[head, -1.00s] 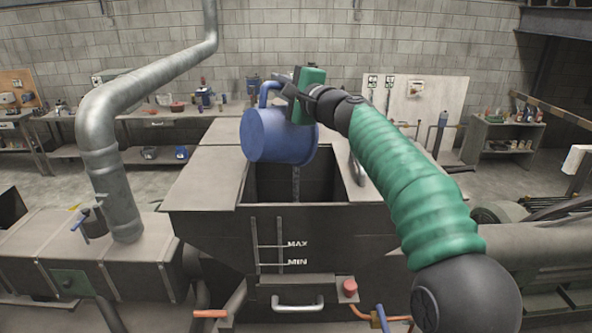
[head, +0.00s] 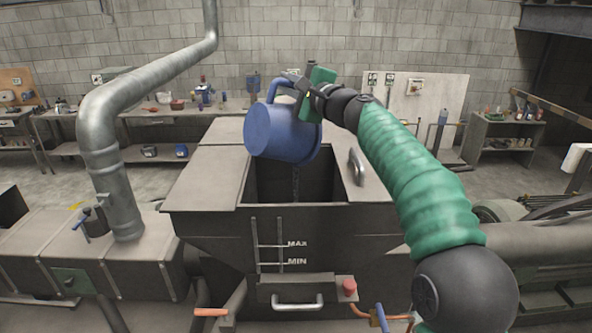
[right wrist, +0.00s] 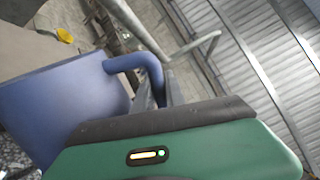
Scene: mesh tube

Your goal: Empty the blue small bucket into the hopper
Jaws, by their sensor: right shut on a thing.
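The blue small bucket (head: 283,135) is held in the air over the open mouth of the hopper (head: 340,240). My right gripper (head: 300,88) is shut on the handle above the bucket. In the right wrist view the bucket (right wrist: 55,110) fills the left side, with its handle (right wrist: 150,70) reaching to the gripper. The bucket's inside is hidden, so I cannot tell what it holds. My left gripper is not in view.
Flat lids (head: 205,178) flank the hopper opening; the right one carries a metal handle (head: 357,167). A thick grey pipe (head: 103,150) rises at the left. Workbenches stand along the back wall.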

